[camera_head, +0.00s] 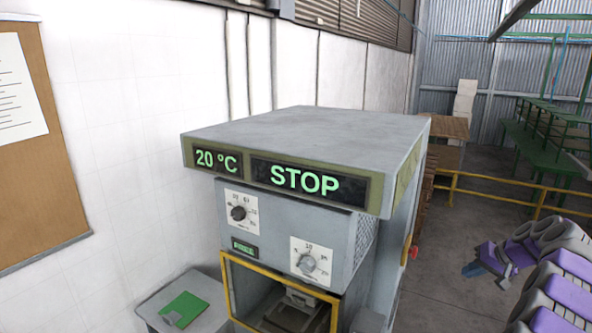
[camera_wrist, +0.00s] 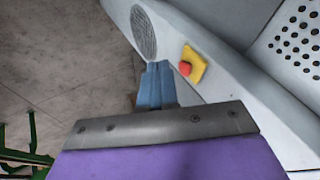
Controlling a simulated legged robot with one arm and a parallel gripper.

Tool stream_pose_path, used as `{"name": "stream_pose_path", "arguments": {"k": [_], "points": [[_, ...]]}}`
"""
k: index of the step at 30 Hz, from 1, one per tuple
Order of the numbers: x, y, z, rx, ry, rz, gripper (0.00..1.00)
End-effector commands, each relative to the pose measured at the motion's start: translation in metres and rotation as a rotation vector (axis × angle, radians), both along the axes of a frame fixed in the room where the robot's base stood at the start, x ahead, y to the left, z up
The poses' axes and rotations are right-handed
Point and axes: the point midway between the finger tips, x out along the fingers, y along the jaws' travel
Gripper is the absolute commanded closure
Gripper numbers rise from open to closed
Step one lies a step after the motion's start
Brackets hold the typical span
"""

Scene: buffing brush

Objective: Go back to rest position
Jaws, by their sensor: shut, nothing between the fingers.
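My gripper (camera_head: 474,268) is at the lower right in the head view, to the right of a grey machine (camera_head: 310,133) and apart from it. Its blue fingers also show in the wrist view (camera_wrist: 158,68), pressed together with nothing between them. In the wrist view the fingertips appear just left of a red button (camera_wrist: 185,68) on a yellow plate (camera_wrist: 197,66); whether they touch it I cannot tell. In the head view the red button (camera_head: 413,252) shows on the machine's right side, left of my gripper. The machine's displays read "20 °C" and "STOP".
A yellow-framed opening (camera_head: 279,262) is in the machine's front, below two dials. A grey stand with a green pad (camera_head: 184,309) is at the lower left. A yellow railing (camera_head: 500,191) and green benches (camera_head: 555,143) stand behind. Grey floor is clear around my gripper.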

Motion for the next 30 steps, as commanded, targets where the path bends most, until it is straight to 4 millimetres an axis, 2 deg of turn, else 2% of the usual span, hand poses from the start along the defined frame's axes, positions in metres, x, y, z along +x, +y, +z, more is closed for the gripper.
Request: {"name": "stream_pose_path", "arguments": {"k": [5,9,12,15,20,26,30], "points": [[-0.003,0.074,0.013,0.021,0.033,0.069,1.00],[-0.021,0.151,0.022,0.023,0.082,0.138,1.00],[-0.038,0.195,0.025,0.021,0.119,0.185,1.00],[-0.059,0.227,0.024,0.021,0.160,0.228,1.00],[-0.101,0.267,0.019,0.007,0.226,0.296,1.00],[-0.168,0.314,0.005,-0.047,0.313,0.364,1.00],[-0.221,0.351,-0.010,-0.113,0.375,0.396,1.00]]}}
